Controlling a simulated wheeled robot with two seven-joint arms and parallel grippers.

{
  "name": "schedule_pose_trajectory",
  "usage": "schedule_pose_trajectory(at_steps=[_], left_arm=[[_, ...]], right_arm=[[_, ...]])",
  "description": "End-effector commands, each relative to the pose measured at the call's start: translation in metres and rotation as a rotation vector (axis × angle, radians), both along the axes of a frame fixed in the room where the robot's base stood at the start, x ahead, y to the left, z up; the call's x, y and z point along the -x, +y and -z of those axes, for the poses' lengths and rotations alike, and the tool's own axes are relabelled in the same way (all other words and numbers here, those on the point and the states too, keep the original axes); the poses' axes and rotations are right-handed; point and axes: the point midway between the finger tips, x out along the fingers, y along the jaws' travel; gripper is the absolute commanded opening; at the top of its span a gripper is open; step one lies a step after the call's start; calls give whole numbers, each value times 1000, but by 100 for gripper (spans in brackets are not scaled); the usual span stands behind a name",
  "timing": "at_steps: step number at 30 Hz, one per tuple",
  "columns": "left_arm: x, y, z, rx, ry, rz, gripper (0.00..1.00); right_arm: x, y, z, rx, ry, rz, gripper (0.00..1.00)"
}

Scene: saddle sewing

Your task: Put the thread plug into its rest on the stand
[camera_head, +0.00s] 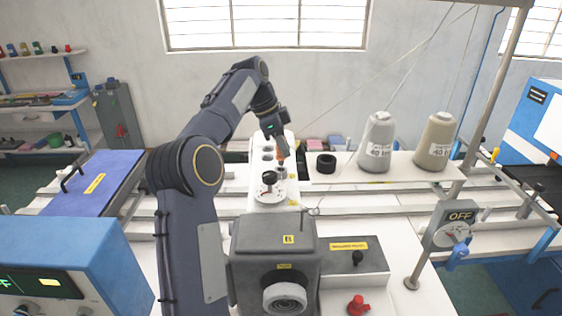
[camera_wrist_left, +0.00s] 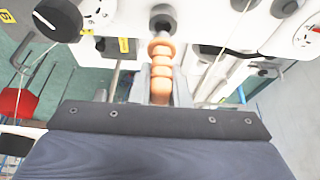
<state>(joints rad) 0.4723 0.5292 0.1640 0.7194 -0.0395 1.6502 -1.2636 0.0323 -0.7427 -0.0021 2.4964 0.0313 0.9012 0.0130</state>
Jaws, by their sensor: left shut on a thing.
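The thread plug (camera_wrist_left: 160,68) is an orange ribbed piece in the left wrist view, between the grey fingers of my left gripper (camera_wrist_left: 160,88). My left gripper is shut on it. The plug's far end points at a dark grey round piece (camera_wrist_left: 163,20); I cannot tell whether they touch. In the head view my left gripper (camera_head: 281,149) hangs over the white stand (camera_head: 254,170), which has dark round openings on top. Only a little orange of the plug shows there, below the fingers. My right gripper is in neither view.
Two thread cones, one grey (camera_head: 376,145) and one beige (camera_head: 436,143), stand right of the stand, with a black ring (camera_head: 326,164) nearby. A dial with a black knob (camera_head: 269,180) lies just in front. A grey machine head (camera_head: 274,250) is nearer.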

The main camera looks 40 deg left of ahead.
Motion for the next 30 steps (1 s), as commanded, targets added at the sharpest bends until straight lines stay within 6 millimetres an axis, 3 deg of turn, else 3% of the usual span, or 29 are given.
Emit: schedule_pose_trajectory(at_steps=[12,25,30], left_arm=[[-1,0,-32,-1,-1,1,0],[0,-1,-37,-1,-1,-3,0],[6,-12,-53,-2,-4,-43,0]], right_arm=[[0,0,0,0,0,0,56],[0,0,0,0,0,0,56],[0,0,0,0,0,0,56]])
